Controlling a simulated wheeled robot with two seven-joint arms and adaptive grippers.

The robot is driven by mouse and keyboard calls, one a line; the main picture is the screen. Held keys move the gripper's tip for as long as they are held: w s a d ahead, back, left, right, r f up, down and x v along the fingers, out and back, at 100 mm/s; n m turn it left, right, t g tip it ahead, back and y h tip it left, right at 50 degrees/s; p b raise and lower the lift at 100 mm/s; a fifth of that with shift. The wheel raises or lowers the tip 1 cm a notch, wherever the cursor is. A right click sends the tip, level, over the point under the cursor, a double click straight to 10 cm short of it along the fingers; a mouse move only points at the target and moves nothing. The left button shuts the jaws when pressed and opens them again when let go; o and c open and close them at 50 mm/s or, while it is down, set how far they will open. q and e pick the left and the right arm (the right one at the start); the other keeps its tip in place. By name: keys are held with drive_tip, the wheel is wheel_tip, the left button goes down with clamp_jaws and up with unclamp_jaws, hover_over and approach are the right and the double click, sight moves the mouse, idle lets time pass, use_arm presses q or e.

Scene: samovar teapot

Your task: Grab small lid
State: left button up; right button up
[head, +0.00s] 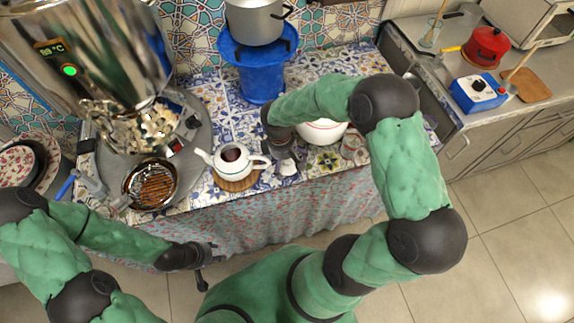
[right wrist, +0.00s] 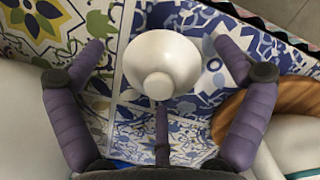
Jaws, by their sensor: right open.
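The small white lid (right wrist: 160,65) with a round knob lies on the patterned tiled tabletop. In the head view the lid (head: 287,168) shows just right of the teapot's handle. My right gripper (right wrist: 165,75) is open, its purple fingers spread on both sides of the lid and apart from it. In the head view the right gripper (head: 283,155) is right above the lid and partly covers it. The white teapot (head: 232,160) stands uncovered with dark liquid inside. My left gripper (head: 203,268) hangs in front of the table; its opening is too small to tell.
The teapot is on a round wooden board (head: 236,184), left of the lid. A white bowl (head: 322,132) and a glass (head: 351,147) stand to the right. A blue stand (head: 258,75) is behind.

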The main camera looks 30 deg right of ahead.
drive_tip(key=c, duration=1.3)
drive_tip(key=shift+r, duration=0.1)
